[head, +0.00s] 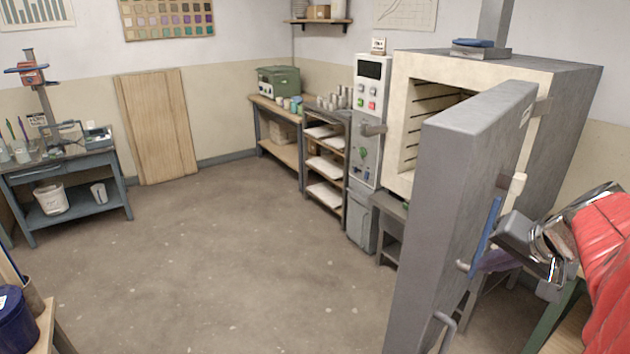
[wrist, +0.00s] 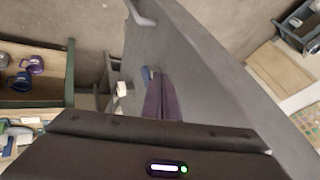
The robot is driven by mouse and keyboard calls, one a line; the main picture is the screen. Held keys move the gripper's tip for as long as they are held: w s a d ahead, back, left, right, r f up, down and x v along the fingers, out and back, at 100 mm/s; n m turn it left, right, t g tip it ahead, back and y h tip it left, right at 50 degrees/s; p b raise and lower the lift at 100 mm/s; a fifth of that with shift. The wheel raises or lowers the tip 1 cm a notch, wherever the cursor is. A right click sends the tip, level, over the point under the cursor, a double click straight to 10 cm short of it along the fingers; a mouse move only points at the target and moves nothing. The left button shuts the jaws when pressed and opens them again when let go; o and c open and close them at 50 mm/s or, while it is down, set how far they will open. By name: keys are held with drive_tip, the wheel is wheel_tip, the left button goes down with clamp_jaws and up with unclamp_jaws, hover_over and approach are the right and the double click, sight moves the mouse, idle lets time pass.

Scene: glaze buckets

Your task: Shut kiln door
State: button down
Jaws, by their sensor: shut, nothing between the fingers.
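The kiln (head: 568,115) stands at the right in the head view, its pale chamber partly visible. Its thick grey door (head: 455,190) stands open, swung out toward me and hiding part of the chamber. The door's outer face carries a blue-gripped handle (head: 487,232), a metal loop (head: 445,332) and a pale knob (head: 517,184). My gripper (head: 488,262) is shut and empty beside this outer face, close to the blue handle. In the wrist view my dark purple fingers (wrist: 162,97) lie together over the door (wrist: 205,75), partly covering the blue handle (wrist: 147,74). I cannot tell whether they touch.
A control cabinet (head: 368,110) and a shelf rack (head: 325,160) stand left of the kiln. Open floor (head: 230,250) lies left of the door. A wooden shelf with purple and blue mugs (wrist: 36,64) shows at left in the wrist view.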

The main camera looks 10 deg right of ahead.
sight(453, 261)
drive_tip(key=shift+w+a+f, duration=0.2)
drive_tip(key=shift+w+a, duration=0.15)
drive_tip(key=shift+w, duration=0.35)
drive_tip(key=shift+w+a+f, duration=0.2)
drive_tip(key=shift+w+a, duration=0.15)
drive_tip(key=shift+w, duration=0.4)
drive_tip(key=shift+w+a+f, duration=0.2)
drive_tip(key=shift+w+a, duration=0.15)
drive_tip(key=shift+w, duration=0.35)
drive_tip(key=shift+d, duration=0.1)
drive_tip(key=shift+a, duration=0.2)
